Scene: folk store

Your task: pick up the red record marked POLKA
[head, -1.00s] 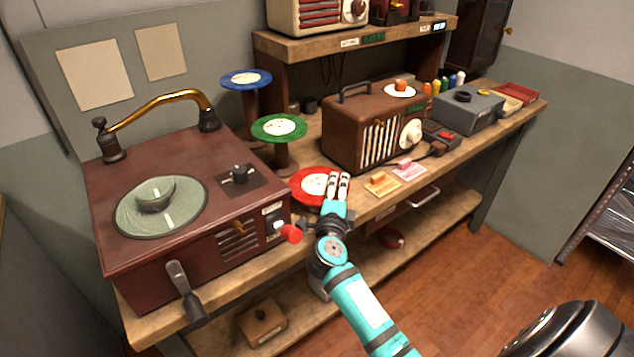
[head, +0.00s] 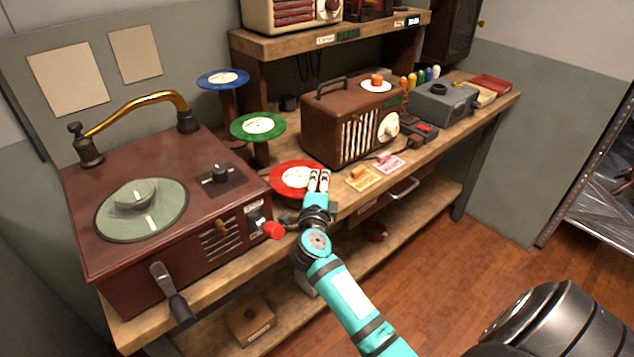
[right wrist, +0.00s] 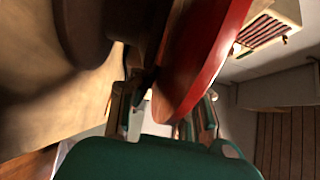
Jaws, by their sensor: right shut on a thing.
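The red record (head: 291,176) with a pale label is at the bench's front edge, right of the turntable box. The label's writing is too small to read. My right gripper (head: 318,178) is shut on the record's near right rim. In the right wrist view the record (right wrist: 205,55) stands as a red disc between the fingers, with a dark round shape beside it. I cannot tell whether the record still touches a stand below. My left gripper is not in view.
A green record (head: 242,126) and a blue record (head: 211,79) sit on stands behind. The turntable box (head: 205,245) is close on the left, its red knob (head: 273,230) near my gripper. A brown radio (head: 322,128) stands behind right. Cards (head: 363,180) lie right.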

